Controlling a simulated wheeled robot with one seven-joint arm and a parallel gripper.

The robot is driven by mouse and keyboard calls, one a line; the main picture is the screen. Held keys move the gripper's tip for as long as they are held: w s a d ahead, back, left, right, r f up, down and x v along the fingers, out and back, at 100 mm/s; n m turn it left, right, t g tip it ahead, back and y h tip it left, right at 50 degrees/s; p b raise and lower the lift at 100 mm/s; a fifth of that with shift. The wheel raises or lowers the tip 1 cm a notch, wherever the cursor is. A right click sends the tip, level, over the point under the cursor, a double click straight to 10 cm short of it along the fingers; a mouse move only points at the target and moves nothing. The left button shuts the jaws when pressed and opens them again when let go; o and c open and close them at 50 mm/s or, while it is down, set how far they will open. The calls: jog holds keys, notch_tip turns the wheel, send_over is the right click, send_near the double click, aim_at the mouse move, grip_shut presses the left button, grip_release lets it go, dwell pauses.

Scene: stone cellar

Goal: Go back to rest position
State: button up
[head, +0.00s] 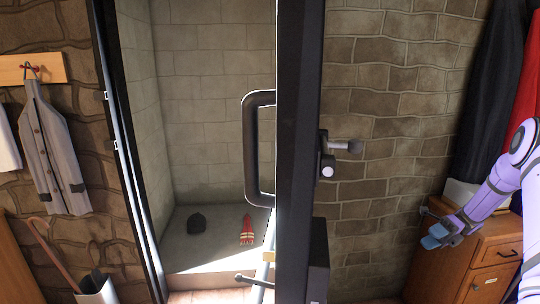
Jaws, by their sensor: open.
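My gripper (441,237) is at the lower right of the head view, at the end of my purple arm. It is open, with nothing visible between its fingers. It is in front of a wooden cabinet (481,255), near its top left edge; I cannot tell whether it touches it.
A dark door (301,130) with a large handle (249,150) stands open across the middle. A coat (53,150) hangs left, above an umbrella stand (98,291).

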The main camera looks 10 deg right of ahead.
jog(key=s+a+r+n+h, duration=0.35)
jog(key=a+r+n, duration=0.2)
jog(key=r, duration=0.25)
jog(key=s+a+r+n+h, duration=0.2)
jog(key=a+r+n+h, duration=0.2)
jog(key=a+r, duration=0.25)
jog(key=s+a+r+n+h, duration=0.2)
jog(key=a+r+n+h, duration=0.25)
jog(key=r, duration=0.45)
jog(key=s+a+r+n+t+h, duration=0.1)
jog(key=s+a+r+n+t, duration=0.1)
jog(key=s+n, duration=0.3)
jog(key=s+a+r+n+t+h, duration=0.2)
jog(key=s+a+n+t, duration=0.2)
jog(key=s, duration=0.4)
jog(key=s+a+r+n+t+h, duration=0.1)
jog(key=s+a+r+n+t, duration=0.2)
jog(key=s+n, duration=0.3)
jog(key=shift+s+n+t+h, duration=0.4)
jog(key=shift+s+t, duration=0.1)
jog(key=shift+w, duration=0.1)
